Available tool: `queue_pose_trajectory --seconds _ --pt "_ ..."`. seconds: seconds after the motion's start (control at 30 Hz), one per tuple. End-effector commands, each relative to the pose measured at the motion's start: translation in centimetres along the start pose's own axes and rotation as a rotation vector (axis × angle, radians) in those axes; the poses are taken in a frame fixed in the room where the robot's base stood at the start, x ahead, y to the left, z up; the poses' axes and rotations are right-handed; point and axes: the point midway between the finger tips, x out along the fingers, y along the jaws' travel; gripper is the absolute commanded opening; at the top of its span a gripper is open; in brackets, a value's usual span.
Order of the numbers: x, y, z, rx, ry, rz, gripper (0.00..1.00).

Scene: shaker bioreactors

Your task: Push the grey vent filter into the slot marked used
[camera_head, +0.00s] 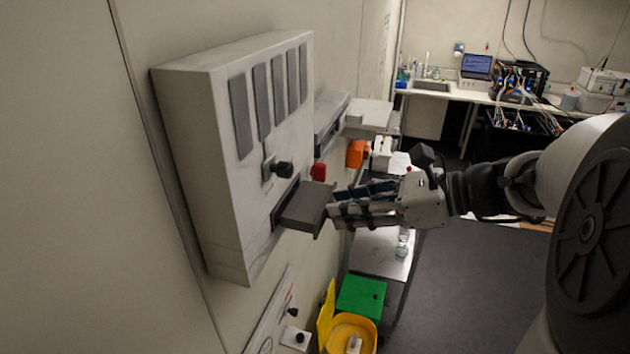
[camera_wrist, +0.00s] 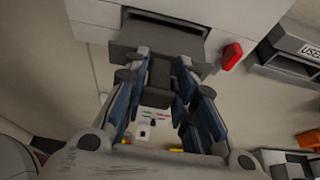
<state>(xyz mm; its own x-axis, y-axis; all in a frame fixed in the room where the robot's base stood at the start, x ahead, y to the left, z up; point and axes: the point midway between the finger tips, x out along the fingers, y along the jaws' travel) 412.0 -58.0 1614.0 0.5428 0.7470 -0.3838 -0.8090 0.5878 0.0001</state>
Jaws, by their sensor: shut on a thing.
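The grey vent filter (camera_head: 304,207) sticks out of a slot low on the front of a pale wall cabinet (camera_head: 205,170). In the wrist view the filter (camera_wrist: 160,33) is at the top, partly inside the dark opening. My gripper (camera_head: 331,211) is shut on the outer end of the filter, with its fingers on either side in the wrist view (camera_wrist: 163,70). The fingers hide part of that end. A grey wall box (camera_wrist: 285,48) with a label reading USED (camera_wrist: 311,51), cut off by the frame, is at the right of the wrist view.
A pale block (camera_head: 367,117) projects from a wall box behind. Below are a green box (camera_head: 361,297) and a yellow bin (camera_head: 350,332). Open floor lies to the right.

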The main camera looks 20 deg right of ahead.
Motion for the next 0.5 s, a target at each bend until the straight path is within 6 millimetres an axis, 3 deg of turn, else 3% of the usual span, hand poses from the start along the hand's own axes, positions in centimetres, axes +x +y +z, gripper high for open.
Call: queue_pose_trajectory --seconds 0.5 --pt "-0.54 0.00 -0.21 0.000 -0.001 0.000 0.00"
